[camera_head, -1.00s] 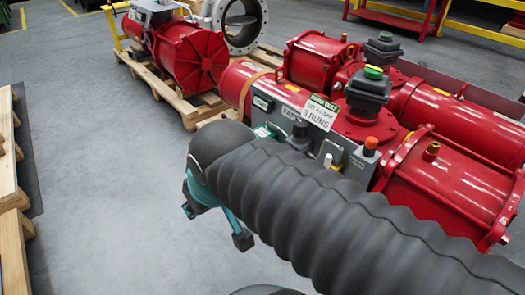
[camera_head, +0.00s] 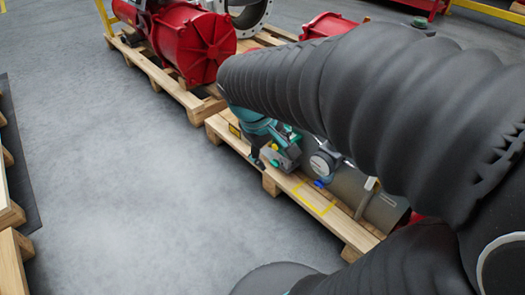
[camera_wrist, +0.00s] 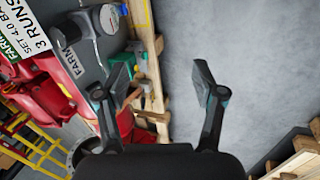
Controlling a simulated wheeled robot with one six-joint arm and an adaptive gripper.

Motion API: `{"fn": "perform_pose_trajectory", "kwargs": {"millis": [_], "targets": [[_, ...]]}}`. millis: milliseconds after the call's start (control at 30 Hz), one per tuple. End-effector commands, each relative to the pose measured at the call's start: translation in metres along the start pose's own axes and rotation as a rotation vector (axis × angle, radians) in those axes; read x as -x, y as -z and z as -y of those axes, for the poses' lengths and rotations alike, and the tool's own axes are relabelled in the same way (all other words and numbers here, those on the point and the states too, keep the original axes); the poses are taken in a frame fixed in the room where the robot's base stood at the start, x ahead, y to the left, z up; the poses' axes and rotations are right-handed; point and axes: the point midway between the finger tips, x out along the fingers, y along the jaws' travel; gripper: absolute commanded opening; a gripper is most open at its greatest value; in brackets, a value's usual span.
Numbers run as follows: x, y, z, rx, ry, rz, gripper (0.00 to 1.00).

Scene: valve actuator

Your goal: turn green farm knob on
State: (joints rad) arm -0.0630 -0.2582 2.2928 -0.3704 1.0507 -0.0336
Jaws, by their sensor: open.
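In the head view my arm hides most of the panel, and my gripper (camera_head: 268,158) hangs beside the actuator's lower side.
The wooden pallet (camera_head: 345,228) runs below my gripper. A round gauge (camera_head: 322,163) and a grey cylinder (camera_head: 365,195) are to its right. Another red actuator (camera_head: 190,45) stands on a pallet at the back left. The floor (camera_head: 130,170) at left is clear.

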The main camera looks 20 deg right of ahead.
Motion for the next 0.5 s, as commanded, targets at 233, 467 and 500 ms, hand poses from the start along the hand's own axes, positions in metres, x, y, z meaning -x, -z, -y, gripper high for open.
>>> {"fn": "perform_pose_trajectory", "kwargs": {"millis": [233, 467, 500], "targets": [[-0.05, 0.044, -0.02, 0.206, -0.137, 0.214, 0.69], [-0.101, 0.087, -0.031, 0.403, -0.271, 0.391, 0.69], [-0.11, 0.094, -0.032, 0.438, -0.295, 0.419, 0.69]]}}
